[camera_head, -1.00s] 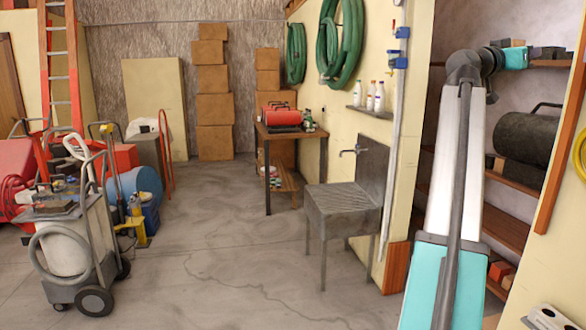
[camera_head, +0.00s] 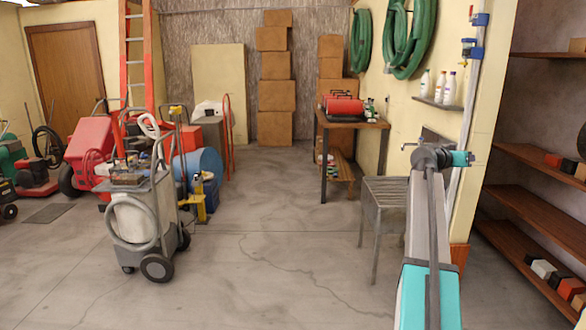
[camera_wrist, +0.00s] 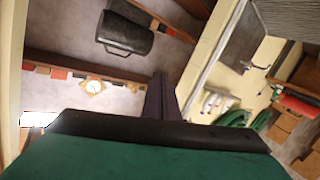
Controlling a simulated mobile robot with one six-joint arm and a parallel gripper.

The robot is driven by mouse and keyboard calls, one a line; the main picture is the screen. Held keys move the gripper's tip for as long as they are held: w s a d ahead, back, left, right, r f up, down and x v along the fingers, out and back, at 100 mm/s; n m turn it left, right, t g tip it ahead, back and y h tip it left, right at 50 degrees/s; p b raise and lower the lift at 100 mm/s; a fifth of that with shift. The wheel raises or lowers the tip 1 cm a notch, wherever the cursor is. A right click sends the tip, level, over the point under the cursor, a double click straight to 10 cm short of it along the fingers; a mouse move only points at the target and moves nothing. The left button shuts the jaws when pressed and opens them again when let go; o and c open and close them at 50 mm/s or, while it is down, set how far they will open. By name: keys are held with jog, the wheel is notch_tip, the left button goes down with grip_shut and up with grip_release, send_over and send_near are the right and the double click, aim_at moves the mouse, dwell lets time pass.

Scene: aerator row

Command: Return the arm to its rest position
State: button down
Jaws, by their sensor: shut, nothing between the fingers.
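My arm (camera_head: 428,230) rises from the bottom right of the head view, with a white and teal link and a grey joint at its top. A short teal part (camera_head: 461,158) beyond that joint points right, in front of the wall by the sink. The fingers there are too small to make out. In the wrist view my gripper (camera_wrist: 162,95) shows as two dark fingers close together, shut with nothing between them. The teal wrist housing (camera_wrist: 150,158) fills the bottom of that view.
A metal sink (camera_head: 384,190) stands close behind my arm. Wooden shelves (camera_head: 535,205) are at the right; the wrist view shows a black tank (camera_wrist: 125,32). A wheeled cart (camera_head: 140,225) stands at left. The floor (camera_head: 270,260) between cart and arm is clear.

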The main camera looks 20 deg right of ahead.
jog(key=w+a+f+n+t+y, duration=0.1)
jog(key=w+a+f, duration=0.4)
jog(key=f, duration=0.6)
jog(key=w+a+f+n+y, duration=0.2)
jog(key=w+a+f, duration=0.1)
jog(key=a+f, duration=0.55)
jog(key=w+a+f+n+t+y, duration=0.1)
jog(key=w+a+f, duration=0.35)
jog(key=f, duration=0.75)
jog(key=s+a+f+n+g+y, duration=0.1)
jog(key=s+a+f+n+y, duration=0.1)
jog(key=a+f, duration=1)
jog(key=s+a+f+n+y, duration=0.1)
jog(key=s+a+f+y, duration=0.1)
jog(key=a+f, duration=0.9)
jog(key=s+a+f+n+g+y, duration=0.3)
jog(key=s+a+f+g+y, duration=0.1)
jog(key=s+a+f, duration=1.65)
jog(key=s+a+f+n+g+y, duration=0.1)
jog(key=s+a, duration=0.4)
jog(key=s, duration=0.6)
jog(key=s+a+f+n+g+y, duration=0.2)
jog(key=s+a, duration=0.3)
jog(key=s, duration=0.5)
jog(key=shift+s+a+f+g+y+p, duration=0.25)
jog(key=shift+s+f+g+y+p, duration=0.2)
jog(key=shift+g, duration=0.35)
